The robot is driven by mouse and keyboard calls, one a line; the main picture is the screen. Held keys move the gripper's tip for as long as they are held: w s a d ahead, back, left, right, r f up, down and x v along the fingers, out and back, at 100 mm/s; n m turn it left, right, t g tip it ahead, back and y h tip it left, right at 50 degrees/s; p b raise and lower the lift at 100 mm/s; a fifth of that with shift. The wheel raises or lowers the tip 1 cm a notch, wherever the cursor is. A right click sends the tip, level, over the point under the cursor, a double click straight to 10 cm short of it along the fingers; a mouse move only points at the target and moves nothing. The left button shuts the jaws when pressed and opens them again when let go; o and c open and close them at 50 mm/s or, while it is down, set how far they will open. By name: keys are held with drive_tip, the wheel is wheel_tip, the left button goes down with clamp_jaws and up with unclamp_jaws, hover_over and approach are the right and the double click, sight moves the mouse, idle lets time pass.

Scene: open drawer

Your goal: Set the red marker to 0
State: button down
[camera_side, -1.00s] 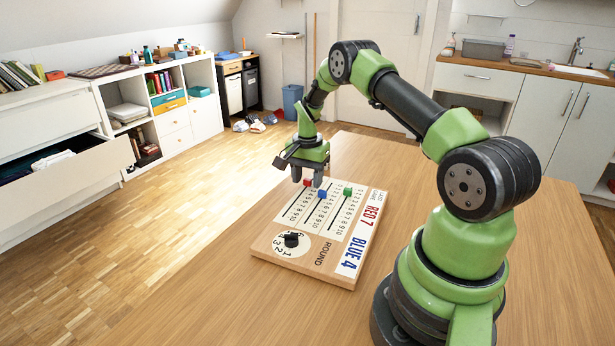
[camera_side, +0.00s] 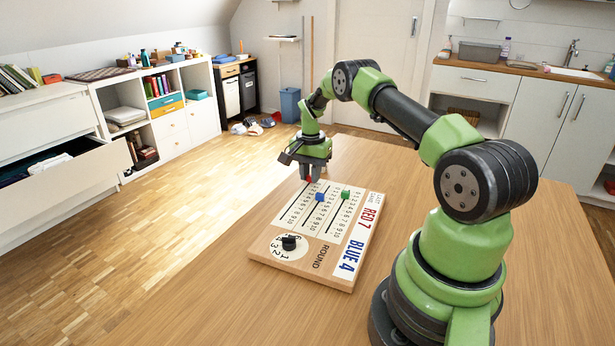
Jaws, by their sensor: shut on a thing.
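The wooden score board (camera_side: 302,268) lies on the table with three numbered slots, the low numbers at the far end. The red marker (camera_side: 308,179) is at the far end of the left slot, mostly hidden by the fingers; its exact number cannot be read. My gripper (camera_side: 312,174) points down and is shut on the red marker. The blue marker (camera_side: 320,197) stands in the middle slot. The green marker (camera_side: 345,194) stands near the far end of the right slot.
A black round dial (camera_side: 289,242) sits at the near left of the board. Printed labels read RED 7 and BLUE 4 along the right side. The table (camera_side: 215,300) is bare around the board. An open drawer (camera_side: 70,175) is far off at the left.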

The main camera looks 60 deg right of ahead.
drive_tip(key=shift+d, duration=0.1)
drive_tip(key=c, duration=1)
unclamp_jaws()
wheel_tip(320, 180, up, 10)
